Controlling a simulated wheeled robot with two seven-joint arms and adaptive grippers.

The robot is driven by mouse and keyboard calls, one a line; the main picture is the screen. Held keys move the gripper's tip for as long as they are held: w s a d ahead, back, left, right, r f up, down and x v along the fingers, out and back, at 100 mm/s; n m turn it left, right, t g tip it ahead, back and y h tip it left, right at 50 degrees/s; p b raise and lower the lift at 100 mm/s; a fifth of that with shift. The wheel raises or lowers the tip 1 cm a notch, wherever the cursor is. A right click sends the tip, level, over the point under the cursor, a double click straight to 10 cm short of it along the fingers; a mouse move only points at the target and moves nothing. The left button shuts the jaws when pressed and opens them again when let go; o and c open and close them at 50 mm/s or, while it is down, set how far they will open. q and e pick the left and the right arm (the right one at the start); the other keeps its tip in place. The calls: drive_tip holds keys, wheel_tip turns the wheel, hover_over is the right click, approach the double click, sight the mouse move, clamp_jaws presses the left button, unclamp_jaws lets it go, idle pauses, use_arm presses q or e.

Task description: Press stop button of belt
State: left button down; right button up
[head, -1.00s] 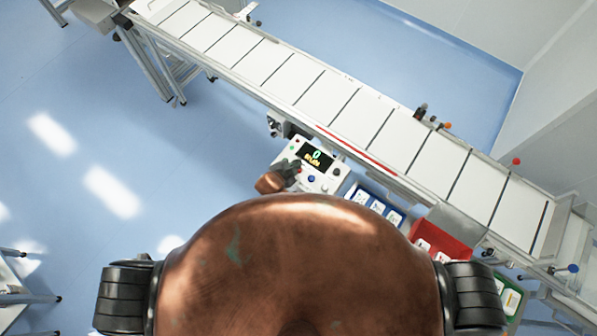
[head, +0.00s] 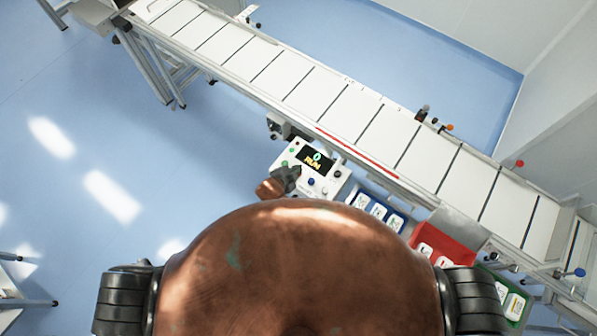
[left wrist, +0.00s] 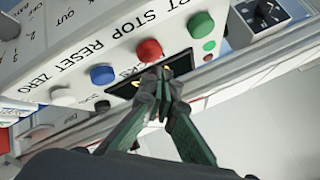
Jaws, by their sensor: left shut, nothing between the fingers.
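The control box (head: 330,188) stands beside the belt, and its display (head: 315,161) appears to read RUN. In the left wrist view the red button (left wrist: 149,50) sits by the STOP label, between a green button (left wrist: 202,25) and the blue RESET button (left wrist: 102,75). My left gripper (head: 296,171) is shut and empty over the box. In the left wrist view its fingertips (left wrist: 165,73) are close to the red button and partly cover the display; I cannot tell whether they touch the panel. The red button is hidden in the head view. My right gripper is out of view.
The white segmented conveyor belt (head: 365,128) runs diagonally behind the box. A blue bin (head: 400,217), a red bin (head: 452,247) and a green bin (head: 523,312) line its near side. Open floor lies at the left.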

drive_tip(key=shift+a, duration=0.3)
use_arm(q)
drive_tip(key=shift+f, duration=0.1)
idle(0.3)
drive_tip(key=shift+f, duration=0.3)
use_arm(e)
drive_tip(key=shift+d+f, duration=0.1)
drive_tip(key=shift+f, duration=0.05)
use_arm(q)
drive_tip(key=shift+f, duration=0.15)
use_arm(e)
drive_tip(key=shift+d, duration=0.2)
